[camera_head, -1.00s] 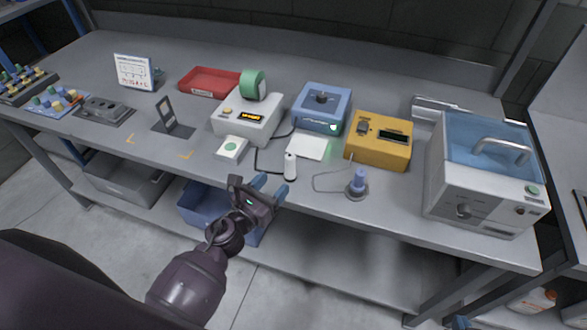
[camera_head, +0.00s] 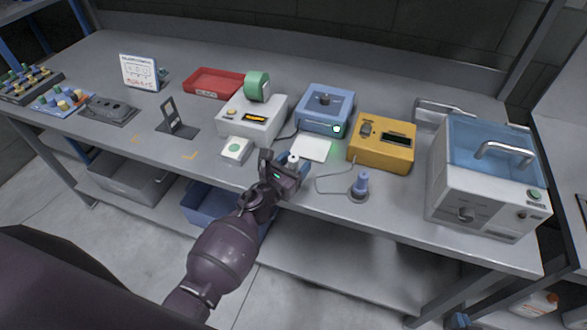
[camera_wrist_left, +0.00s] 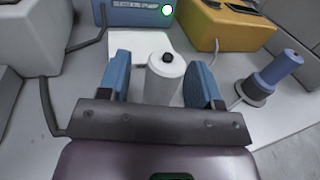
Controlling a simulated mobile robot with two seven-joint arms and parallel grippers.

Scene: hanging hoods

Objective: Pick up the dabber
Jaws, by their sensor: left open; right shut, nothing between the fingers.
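The dabber, which I take to be the white cylinder with a small black tip (camera_head: 293,159), stands upright near the front edge of the bench. It also shows in the left wrist view (camera_wrist_left: 164,82). My left gripper (camera_head: 288,164) is open, with one blue finger on each side of the cylinder. In the left wrist view the fingers (camera_wrist_left: 161,80) flank it, and a gap shows on its right side. Its lower part is hidden behind my gripper. My right gripper is not in view.
A blue-violet peg on a round base (camera_head: 360,187) stands close on the right, with a thin wire beside it. A white pad (camera_head: 312,148) lies behind. A white box with a green roll (camera_head: 254,118), a blue box (camera_head: 324,108) and a yellow box (camera_head: 382,143) stand further back.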

